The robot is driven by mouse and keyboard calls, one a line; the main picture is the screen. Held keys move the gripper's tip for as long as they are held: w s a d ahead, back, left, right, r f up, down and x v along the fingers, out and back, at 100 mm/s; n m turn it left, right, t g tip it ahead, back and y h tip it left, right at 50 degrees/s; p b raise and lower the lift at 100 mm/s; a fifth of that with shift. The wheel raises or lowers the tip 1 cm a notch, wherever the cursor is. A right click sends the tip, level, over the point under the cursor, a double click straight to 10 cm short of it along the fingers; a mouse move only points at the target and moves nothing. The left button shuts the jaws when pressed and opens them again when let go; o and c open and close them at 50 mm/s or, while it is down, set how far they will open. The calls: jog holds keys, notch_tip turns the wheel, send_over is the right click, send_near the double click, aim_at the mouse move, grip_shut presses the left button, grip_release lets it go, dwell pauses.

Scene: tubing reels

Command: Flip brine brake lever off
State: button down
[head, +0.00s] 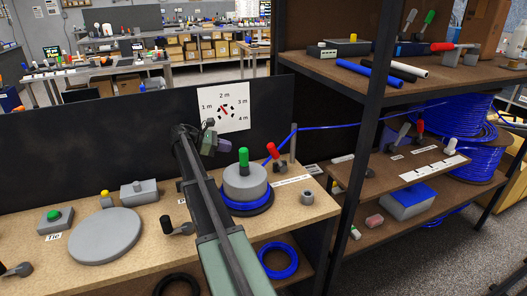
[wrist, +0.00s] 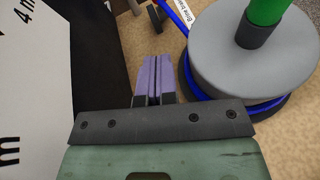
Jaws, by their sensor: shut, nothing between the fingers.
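A lever with a red handle (head: 272,150) stands tilted on the wooden bench, just right of the reel and behind a white label strip (head: 292,180). In the wrist view a label reading "Brine b..." (wrist: 187,12) lies beside the blue tubing, partly cut off at the top edge. The reel is a grey drum (head: 245,183) with a green handle (head: 243,158) and blue tubing around its base. My gripper (head: 224,146), with purple fingers (wrist: 153,78), is shut and empty. It is above the bench, left of the drum and apart from the red-handled lever.
A white dial card (head: 223,107) stands against the black panel behind my gripper. A grey post (head: 293,143) rises beside the red-handled lever, with blue tubing passing by. A large grey disc (head: 104,236) lies at left. Shelves at right hold more levers.

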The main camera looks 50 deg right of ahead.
jog(key=s+r+b+x, duration=0.1)
jog(key=r+x, duration=0.1)
jog(key=x, duration=1)
jog(key=shift+s+d+b, duration=0.25)
jog(key=shift+d+b, duration=0.15)
jog(key=shift+d, duration=0.05)
jog(key=shift+r, duration=0.15)
jog(key=shift+d, duration=0.1)
